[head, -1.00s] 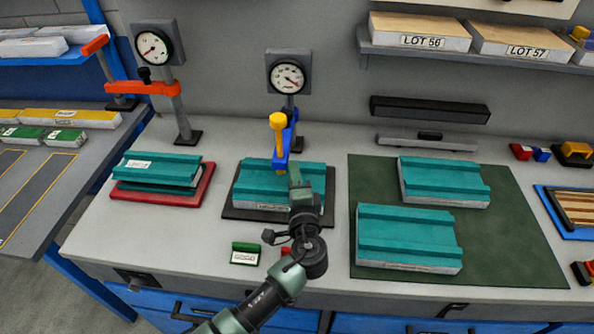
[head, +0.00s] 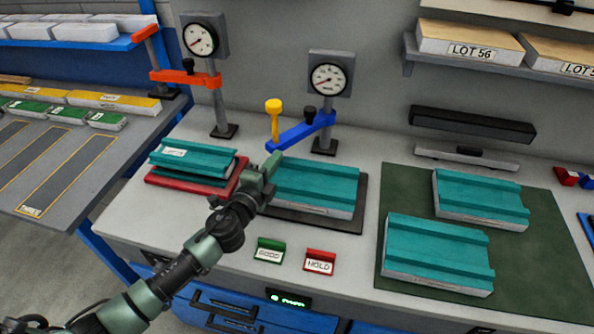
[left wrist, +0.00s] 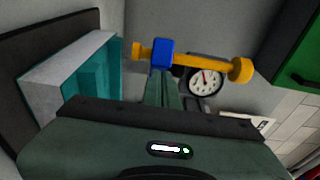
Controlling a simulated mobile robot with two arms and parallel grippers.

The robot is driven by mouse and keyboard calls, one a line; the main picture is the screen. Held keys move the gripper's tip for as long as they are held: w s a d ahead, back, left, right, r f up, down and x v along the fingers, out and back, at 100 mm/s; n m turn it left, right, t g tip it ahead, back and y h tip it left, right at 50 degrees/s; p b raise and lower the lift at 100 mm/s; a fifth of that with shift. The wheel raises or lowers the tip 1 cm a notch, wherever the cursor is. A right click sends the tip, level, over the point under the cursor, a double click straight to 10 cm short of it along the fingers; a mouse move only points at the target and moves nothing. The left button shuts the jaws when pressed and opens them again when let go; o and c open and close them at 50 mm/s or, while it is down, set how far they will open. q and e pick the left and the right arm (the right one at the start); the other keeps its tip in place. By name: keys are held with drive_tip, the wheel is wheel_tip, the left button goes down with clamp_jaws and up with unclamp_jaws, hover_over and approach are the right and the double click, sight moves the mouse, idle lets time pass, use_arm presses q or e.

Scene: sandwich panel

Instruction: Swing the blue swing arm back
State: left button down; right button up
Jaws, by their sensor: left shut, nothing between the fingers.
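The blue swing arm (head: 302,131) reaches left from its gauge post (head: 325,128) behind the middle panel. A yellow plunger (head: 274,118) stands upright at its free end. The middle teal panel (head: 315,185) lies on a dark plate (head: 357,205), with the arm behind its back edge. My left gripper (head: 272,166) is shut and empty at the panel's left end, just in front of the plunger. In the left wrist view the blue arm's end (left wrist: 163,54) and yellow plunger (left wrist: 215,64) show beyond the fingers (left wrist: 162,88). I cannot tell whether they touch. My right gripper is out of view.
An orange swing arm (head: 185,77) with its own gauge (head: 200,39) stands at left, behind teal pieces (head: 190,160) on a red plate (head: 165,181). Green (head: 269,250) and red (head: 320,261) labels sit in front. Two teal panels lie on a green mat (head: 550,255).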

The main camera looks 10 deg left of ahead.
use_arm(q)
drive_tip(key=w+a+b, duration=0.2)
drive_tip(key=w+a, duration=0.5)
drive_tip(key=a, duration=0.2)
drive_tip(key=shift+w+a, duration=0.35)
drive_tip(key=shift+s+f, duration=0.1)
